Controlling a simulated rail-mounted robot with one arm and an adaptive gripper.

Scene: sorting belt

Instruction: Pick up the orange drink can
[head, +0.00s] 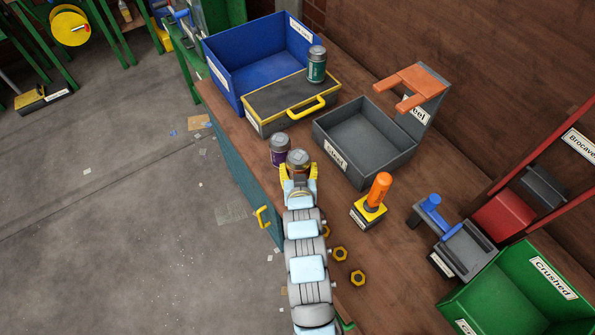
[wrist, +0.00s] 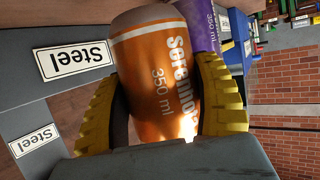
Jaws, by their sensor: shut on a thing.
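The orange drink can (wrist: 150,85) has a white band and the print "350 ml". It is between the yellow fingers of my gripper (wrist: 165,108) in the wrist view, and the fingers are shut on it. In the head view, the silver top of the orange can (head: 298,157) shows at the end of my arm, and my gripper (head: 298,172) hides most of its body. I cannot tell whether the can touches the bench or is lifted.
A purple can (head: 279,151) stands close on the left; it also shows in the wrist view (wrist: 201,25). A green can (head: 316,65) stands on the grey case (head: 265,103). A grey bin (head: 390,161) marked "Steel" and an orange-handled tool (head: 378,190) are to the right.

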